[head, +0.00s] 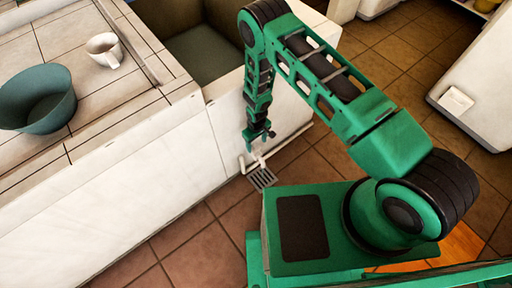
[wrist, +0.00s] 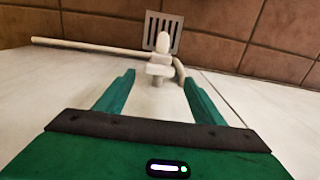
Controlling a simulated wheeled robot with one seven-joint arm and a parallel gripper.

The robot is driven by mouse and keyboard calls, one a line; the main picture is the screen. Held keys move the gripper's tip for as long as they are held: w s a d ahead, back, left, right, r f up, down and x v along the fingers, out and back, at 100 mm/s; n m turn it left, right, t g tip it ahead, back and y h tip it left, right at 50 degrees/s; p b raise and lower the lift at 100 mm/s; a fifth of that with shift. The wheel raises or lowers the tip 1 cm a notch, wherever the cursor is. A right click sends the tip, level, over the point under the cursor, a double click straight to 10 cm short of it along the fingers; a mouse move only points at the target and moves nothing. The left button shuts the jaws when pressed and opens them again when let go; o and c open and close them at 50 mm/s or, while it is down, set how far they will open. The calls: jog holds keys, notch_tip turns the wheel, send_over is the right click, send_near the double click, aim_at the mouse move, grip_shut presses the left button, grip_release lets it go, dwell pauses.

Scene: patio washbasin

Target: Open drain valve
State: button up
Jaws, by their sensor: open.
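The drain valve (wrist: 160,66) is a small white fitting on a white pipe, low by the white wall of the washbasin. In the wrist view it lies ahead of my open gripper (wrist: 158,82), roughly centred between the two green fingers, with clear wall showing between them. I cannot tell how far beyond the fingertips it is. In the head view my gripper (head: 260,138) hangs pointing down just above the pipe, and the valve (head: 258,161) is partly hidden near it. A metal floor grate (head: 262,178) lies on the tiles beside the valve.
The white pipe (wrist: 85,46) runs along the foot of the wall. The basin (head: 203,52) is sunk in the counter. A teal bowl (head: 38,112) and a white cup (head: 104,50) stand on the tiled counter. The brown floor (head: 175,245) at front left is clear.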

aim_at(256, 150)
notch_tip(256, 150, up, 6)
dwell(0.4)
jog(key=shift+s+r, duration=0.1)
dwell(0.4)
